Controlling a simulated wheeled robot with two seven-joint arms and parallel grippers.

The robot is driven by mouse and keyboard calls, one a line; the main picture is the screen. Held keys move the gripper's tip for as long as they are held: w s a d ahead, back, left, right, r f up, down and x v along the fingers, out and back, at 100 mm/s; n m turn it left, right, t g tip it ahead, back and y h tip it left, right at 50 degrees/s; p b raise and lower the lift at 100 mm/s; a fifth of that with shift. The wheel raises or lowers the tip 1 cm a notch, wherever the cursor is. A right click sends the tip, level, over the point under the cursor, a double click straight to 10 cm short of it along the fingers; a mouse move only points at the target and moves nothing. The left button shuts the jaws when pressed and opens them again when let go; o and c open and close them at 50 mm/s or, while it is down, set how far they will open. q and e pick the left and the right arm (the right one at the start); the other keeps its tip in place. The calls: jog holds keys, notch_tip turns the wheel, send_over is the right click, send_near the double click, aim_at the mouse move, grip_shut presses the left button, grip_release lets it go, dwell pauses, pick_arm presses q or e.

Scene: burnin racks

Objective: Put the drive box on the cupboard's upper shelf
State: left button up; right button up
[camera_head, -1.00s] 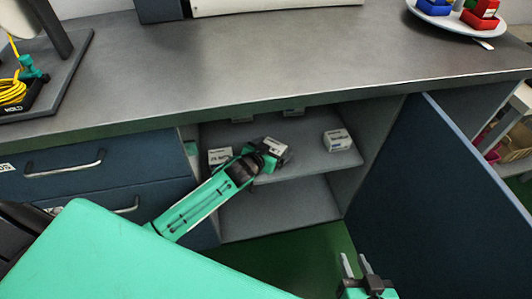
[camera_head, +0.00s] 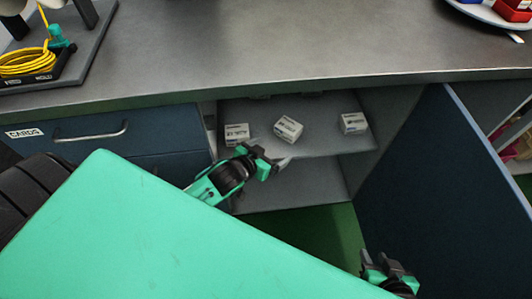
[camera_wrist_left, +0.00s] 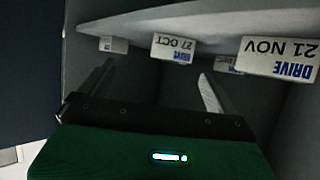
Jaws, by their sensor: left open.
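Three white boxes stand on the cupboard's upper shelf (camera_head: 330,145) in the head view: a left box (camera_head: 236,133), a middle box (camera_head: 288,129), turned a little, and a right box (camera_head: 353,123). My left gripper (camera_head: 274,163) is open and empty, in front of the shelf edge and below the middle box, apart from it. The left wrist view is upside down. It shows a box marked DRIVE 21 NOV (camera_wrist_left: 280,58) and one marked 27 OCT (camera_wrist_left: 173,48), beyond the open fingers. My right gripper (camera_head: 380,262) is low at right; its jaw gap is unclear.
The blue cupboard door (camera_head: 440,190) stands open at right. Drawers (camera_head: 115,135) lie left of the opening. The worktop (camera_head: 270,50) overhangs the shelf. The lower compartment (camera_head: 300,188) looks empty. Another box (camera_wrist_left: 228,65) stands farther back in the wrist view.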

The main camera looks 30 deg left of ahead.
pick_arm(q)
jog(key=s+d+r+g, duration=0.1)
jog(key=s+d+g, duration=0.1)
jog(key=s, duration=0.6)
jog(key=s+d+r+g, duration=0.1)
jog(key=s+d+g, duration=0.1)
jog(key=s+d, duration=0.3)
jog(key=s, duration=0.4)
jog(key=shift+r+m+h, duration=0.15)
jog(key=shift+m+h, duration=0.15)
jog(key=shift+h, duration=0.1)
jog(key=shift+s+d, duration=0.1)
jog(key=shift+d, duration=0.05)
